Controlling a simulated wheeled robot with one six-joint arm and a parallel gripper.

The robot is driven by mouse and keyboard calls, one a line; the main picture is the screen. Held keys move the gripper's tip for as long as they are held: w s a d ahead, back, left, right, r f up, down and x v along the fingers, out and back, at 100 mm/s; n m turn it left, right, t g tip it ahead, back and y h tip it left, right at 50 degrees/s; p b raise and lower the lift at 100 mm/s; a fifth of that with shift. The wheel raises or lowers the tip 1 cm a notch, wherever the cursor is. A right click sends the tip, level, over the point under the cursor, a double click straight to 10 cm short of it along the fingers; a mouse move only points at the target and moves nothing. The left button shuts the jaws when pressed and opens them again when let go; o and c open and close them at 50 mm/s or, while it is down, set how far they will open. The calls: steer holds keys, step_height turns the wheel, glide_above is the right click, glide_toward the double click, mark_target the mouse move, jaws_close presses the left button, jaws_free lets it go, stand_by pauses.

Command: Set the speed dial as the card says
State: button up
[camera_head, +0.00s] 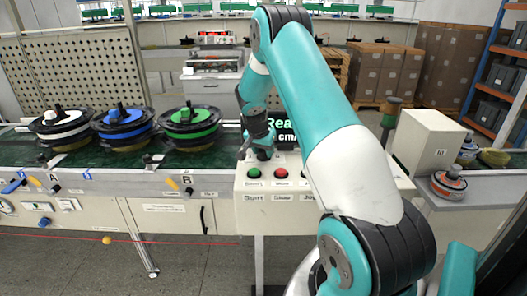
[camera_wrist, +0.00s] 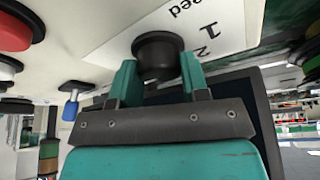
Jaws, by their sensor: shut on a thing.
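The speed dial, a round black knob (camera_wrist: 158,45), stands on a white label plate (camera_wrist: 105,45) in the wrist view. The marks "1" and "2" and part of the word "Speed" show on the plate. My gripper (camera_wrist: 159,75) has its two teal fingers on either side of the knob and is shut on it. The knob's pointer cannot be made out. In the head view my gripper (camera_head: 262,150) is at the back of the control box (camera_head: 262,215), and the dial is hidden behind my arm. I cannot make out a card with a setting.
A green button (camera_head: 253,173) and a red button (camera_head: 281,172) sit on the control box near my gripper. A blue-tipped switch (camera_wrist: 70,108) is beside the dial. A partly hidden screen (camera_head: 286,132) stands behind. White, blue and green-banded hub motors (camera_head: 192,124) line the conveyor at left.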

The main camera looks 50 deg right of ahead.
stand_by(0.3)
steer(key=o, duration=0.6)
steer(key=shift+o, duration=0.2)
steer(key=b+v, duration=0.2)
steer(key=v, duration=1.5)
steer(key=shift+r+b, duration=0.25)
steer(key=shift+b, duration=0.05)
